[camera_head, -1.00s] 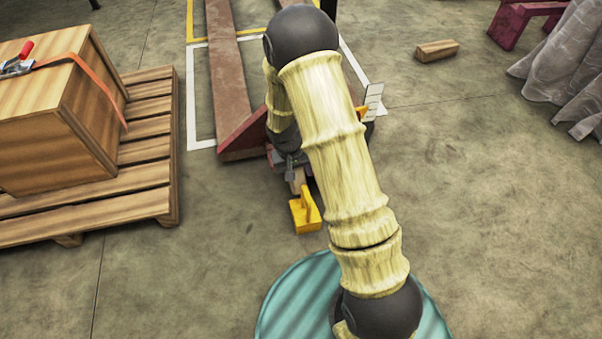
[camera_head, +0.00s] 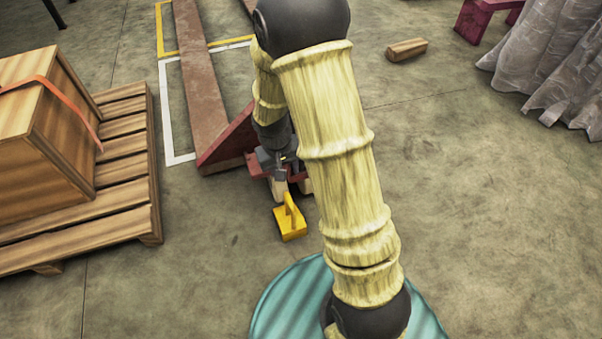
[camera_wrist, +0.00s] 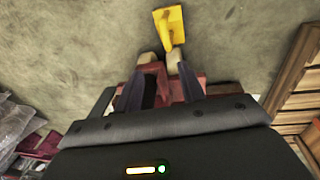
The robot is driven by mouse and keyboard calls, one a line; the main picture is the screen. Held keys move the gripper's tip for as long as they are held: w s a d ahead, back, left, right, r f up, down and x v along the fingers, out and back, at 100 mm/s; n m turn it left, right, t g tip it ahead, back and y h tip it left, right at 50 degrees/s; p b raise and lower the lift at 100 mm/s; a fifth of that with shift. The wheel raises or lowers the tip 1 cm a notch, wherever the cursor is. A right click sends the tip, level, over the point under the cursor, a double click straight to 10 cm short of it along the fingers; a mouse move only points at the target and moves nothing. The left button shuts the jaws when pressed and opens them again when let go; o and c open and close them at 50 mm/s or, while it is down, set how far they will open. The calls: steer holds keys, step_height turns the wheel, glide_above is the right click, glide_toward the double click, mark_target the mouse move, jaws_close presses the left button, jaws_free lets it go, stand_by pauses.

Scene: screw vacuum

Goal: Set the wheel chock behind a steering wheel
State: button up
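The yellow wheel chock (camera_head: 290,222) stands on the floor just in front of the pallet truck's pale steering wheels (camera_head: 279,188). It also shows at the top of the wrist view (camera_wrist: 170,27), its narrow end close to the right-hand wheel (camera_wrist: 173,60); whether they touch I cannot tell. My gripper (camera_head: 284,160) is over the red pallet truck, up from the chock in the head view. In the wrist view, the two dark fingers of my gripper (camera_wrist: 164,82) are apart, with red truck frame and wheels seen between and beyond them. The gripper holds nothing. My arm hides part of the truck.
A wooden pallet (camera_head: 125,205) with a strapped crate (camera_head: 45,130) stands at the left. The truck's red forks (camera_head: 200,75) run away inside floor markings. A wood block (camera_head: 407,50) and a grey draped cover (camera_head: 550,65) are at the upper right. Floor right of my arm is clear.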

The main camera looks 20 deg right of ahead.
steer(key=s+d+r+t+y, duration=0.1)
steer(key=s+r+t, duration=0.1)
steer(key=s+r, duration=0.9)
steer(key=shift+r, duration=0.4)
